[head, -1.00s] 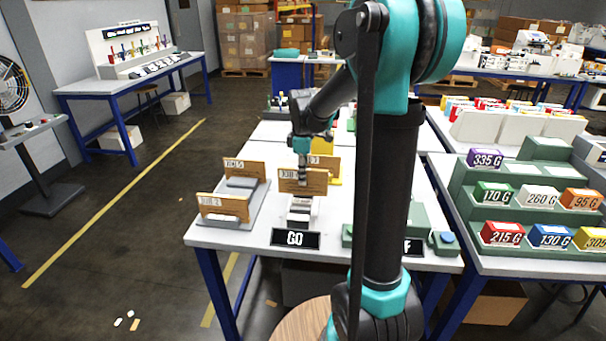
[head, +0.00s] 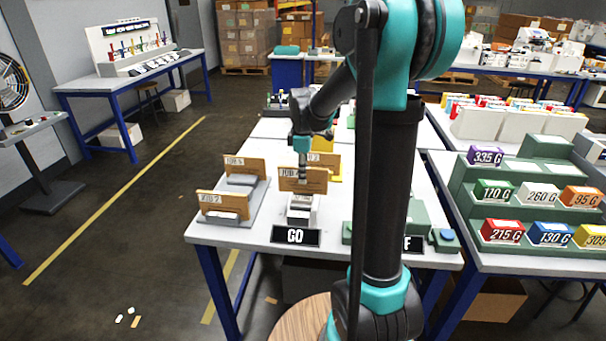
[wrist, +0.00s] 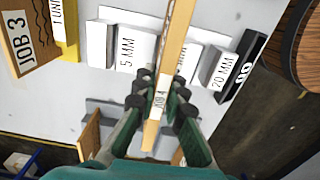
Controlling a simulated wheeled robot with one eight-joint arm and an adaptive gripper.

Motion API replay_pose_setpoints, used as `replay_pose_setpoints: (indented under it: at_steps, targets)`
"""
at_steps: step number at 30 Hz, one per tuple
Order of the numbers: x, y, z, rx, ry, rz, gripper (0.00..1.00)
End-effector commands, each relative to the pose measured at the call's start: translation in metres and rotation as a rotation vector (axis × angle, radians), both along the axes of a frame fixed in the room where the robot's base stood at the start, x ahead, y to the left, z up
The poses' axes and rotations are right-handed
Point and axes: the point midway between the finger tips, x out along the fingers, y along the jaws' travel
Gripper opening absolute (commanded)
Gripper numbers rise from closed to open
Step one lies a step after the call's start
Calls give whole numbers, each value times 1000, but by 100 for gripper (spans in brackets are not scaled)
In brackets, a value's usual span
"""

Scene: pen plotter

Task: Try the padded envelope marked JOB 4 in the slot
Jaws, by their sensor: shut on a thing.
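My gripper (head: 302,172) is shut on a tan padded envelope (head: 312,186). The wrist view shows the envelope edge-on, with the label JOB 4 (wrist: 160,98) between my fingers (wrist: 158,92). It stands upright over the white slot block (head: 300,214) behind the GO sign (head: 295,236). In the wrist view the block shows a 5 MM face (wrist: 128,50) and a 20 MM part (wrist: 222,72), and the envelope covers another marking. The envelope's lower edge is at or just above the block's top; I cannot tell whether it is in a slot.
Two tan envelopes (head: 222,204) (head: 244,165) stand in a grey rack (head: 259,203) to the left. The JOB 3 envelope (wrist: 22,45) is near a yellow block (wrist: 65,28). A green device (head: 420,222) stands to the right, partly behind my arm.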

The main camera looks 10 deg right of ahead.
Motion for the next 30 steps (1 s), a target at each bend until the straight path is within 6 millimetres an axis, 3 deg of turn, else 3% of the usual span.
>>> replay_pose_setpoints:
  at_steps: [30]
  targets:
    - [0,0,-10,0,0,0,0]
